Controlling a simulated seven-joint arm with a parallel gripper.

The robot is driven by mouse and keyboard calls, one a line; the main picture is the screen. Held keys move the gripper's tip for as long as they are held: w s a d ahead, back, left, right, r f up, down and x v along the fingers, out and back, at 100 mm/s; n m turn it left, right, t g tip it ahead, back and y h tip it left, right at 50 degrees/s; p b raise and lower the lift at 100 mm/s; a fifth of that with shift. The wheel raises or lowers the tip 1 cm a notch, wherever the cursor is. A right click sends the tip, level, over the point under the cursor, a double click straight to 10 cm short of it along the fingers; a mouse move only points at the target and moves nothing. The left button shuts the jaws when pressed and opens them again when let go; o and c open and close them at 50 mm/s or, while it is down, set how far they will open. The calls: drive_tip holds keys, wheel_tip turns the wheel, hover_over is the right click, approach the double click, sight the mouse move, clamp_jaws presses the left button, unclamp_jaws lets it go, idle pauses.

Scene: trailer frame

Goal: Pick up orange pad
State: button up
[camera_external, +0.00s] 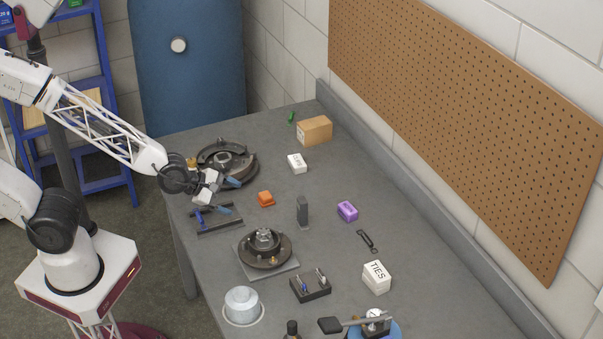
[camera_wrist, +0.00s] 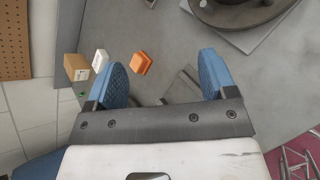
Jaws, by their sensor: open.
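The orange pad (camera_external: 265,199) is a small block lying on the grey workbench (camera_external: 330,250). In the wrist view the orange pad (camera_wrist: 141,62) shows between and beyond my two blue fingertips, nearer the left one. My gripper (camera_external: 228,196) is open and empty above the bench, to the left of the pad in the external view. In the wrist view my gripper (camera_wrist: 162,80) has its fingers spread wide apart. Nothing hides the pad.
A dark rack (camera_external: 218,218) lies below my gripper. A round brake assembly (camera_external: 243,155) is behind it, and a hub (camera_external: 265,246) stands in front of the pad. A grey upright block (camera_external: 302,212) and a purple block (camera_external: 347,211) stand to the right. A white box (camera_external: 297,163) lies behind.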

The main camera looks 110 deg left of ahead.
sight(261, 196)
drive_tip(key=a+f+n+y, duration=0.1)
drive_tip(key=a+f+n, duration=0.1)
drive_tip(key=a+n, duration=0.1)
drive_tip(key=s+a+f+n+y, duration=0.1)
drive_tip(key=a+f+n, duration=0.2)
drive_tip(key=a+n, duration=0.1)
drive_tip(key=s+a+f+n+y, duration=0.1)
drive_tip(key=a+f+n+y, duration=0.1)
drive_tip(key=a+f+n, duration=0.1)
drive_tip(key=shift+s+a+n, duration=0.15)
drive_tip(key=shift+a+n, duration=0.15)
drive_tip(key=shift+n, duration=0.3)
drive_tip(key=shift+x, duration=1.25)
drive_tip(key=shift+x, duration=2.65)
drive_tip(key=shift+f, duration=0.1)
drive_tip(key=c, duration=1)
